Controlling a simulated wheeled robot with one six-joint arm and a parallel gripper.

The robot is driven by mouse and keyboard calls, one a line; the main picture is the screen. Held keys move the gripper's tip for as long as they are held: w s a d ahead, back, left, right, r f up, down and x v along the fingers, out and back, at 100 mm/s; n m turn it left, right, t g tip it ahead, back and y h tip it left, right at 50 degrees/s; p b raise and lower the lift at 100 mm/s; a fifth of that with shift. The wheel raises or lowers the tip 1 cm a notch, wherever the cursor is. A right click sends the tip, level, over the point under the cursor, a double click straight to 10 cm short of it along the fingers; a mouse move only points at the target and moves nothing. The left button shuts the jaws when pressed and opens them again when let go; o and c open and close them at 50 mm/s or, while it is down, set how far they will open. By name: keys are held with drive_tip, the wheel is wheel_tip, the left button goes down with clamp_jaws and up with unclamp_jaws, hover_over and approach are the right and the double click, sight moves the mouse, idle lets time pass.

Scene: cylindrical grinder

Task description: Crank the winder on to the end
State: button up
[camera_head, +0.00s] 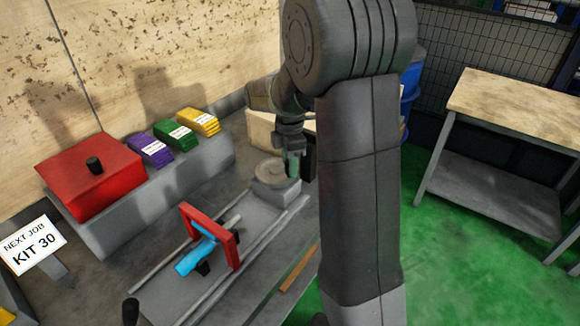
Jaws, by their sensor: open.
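My gripper (294,165) is at the upper middle, pointing down, open. It is just above or beside the right edge of a round grey disc (268,172) on a grey block at the far end of a railed bed (250,215). This disc may be the winder; no crank handle on it can be made out, and my arm hides the area to its right. I cannot tell whether my fingers touch it. A black upright knob (131,311) stands at the near end of the bed, cut by the lower edge; it may be a handle.
A red frame (224,240) with a blue cylinder (194,258) stands across the bed. A red box (92,178) and purple, green and yellow labelled packs (175,136) line a grey ledge. A "KIT 30" sign (33,245) is left.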

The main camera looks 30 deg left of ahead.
drive_tip(key=shift+f, duration=0.95)
clamp_jaws()
drive_tip(key=shift+s, duration=0.1)
